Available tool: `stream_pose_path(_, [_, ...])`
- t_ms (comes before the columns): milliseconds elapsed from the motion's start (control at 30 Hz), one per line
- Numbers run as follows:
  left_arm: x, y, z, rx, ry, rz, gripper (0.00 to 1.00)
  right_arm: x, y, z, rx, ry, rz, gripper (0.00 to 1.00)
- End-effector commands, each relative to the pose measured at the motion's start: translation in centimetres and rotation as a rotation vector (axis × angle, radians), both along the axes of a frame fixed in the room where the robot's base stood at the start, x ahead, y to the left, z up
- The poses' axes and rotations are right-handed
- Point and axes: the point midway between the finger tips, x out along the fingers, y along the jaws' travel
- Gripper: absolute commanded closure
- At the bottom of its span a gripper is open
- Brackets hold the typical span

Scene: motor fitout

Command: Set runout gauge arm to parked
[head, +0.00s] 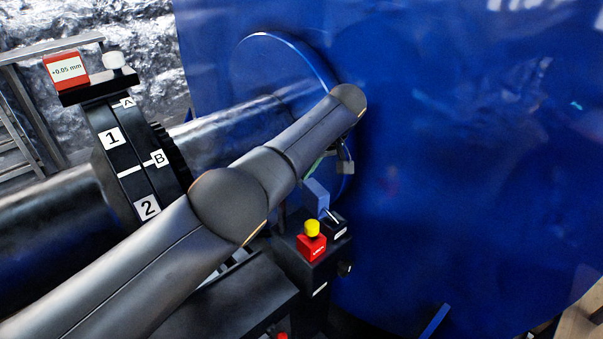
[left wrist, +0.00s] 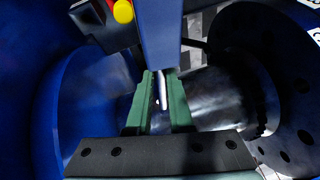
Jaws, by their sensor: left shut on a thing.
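A blue bar (head: 317,197), which looks like the runout gauge arm, rises from a black block beside the shaft. In the left wrist view the blue bar (left wrist: 161,35) runs down from the top to my left gripper's green fingers (left wrist: 161,88). The fingers are closed on its end, with a thin pale strip showing between them. In the head view my left arm hides most of the gripper; only a bit of green (head: 313,166) shows. The red gauge display (head: 66,70) reads +0.05 mm. My right gripper is not in view.
A dark shaft (head: 40,210) carries a coupling (head: 125,160) marked 1, 2, A and B. A large blue housing (head: 460,150) fills the right. A red block with a yellow button (head: 312,230) stands just below the blue bar.

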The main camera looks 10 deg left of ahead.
Motion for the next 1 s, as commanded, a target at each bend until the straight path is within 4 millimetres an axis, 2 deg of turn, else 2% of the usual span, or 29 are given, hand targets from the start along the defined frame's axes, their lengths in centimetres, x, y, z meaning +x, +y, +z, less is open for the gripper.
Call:
stream_pose_path(433, [0.20,-0.10,0.24,-0.004,-0.009,0.001,1.00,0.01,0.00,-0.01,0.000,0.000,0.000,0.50])
stream_pose_path(467, [0.20,-0.10,0.25,-0.003,-0.010,0.001,0.79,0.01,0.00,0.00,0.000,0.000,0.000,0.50])
stream_pose_path(700, [0.12,-0.07,0.16,-0.003,-0.006,0.001,0.52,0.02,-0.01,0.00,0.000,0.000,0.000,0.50])
stream_pose_path(1000, [0.04,-0.14,0.30,-0.002,-0.004,0.001,0.50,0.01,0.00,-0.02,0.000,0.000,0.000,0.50])
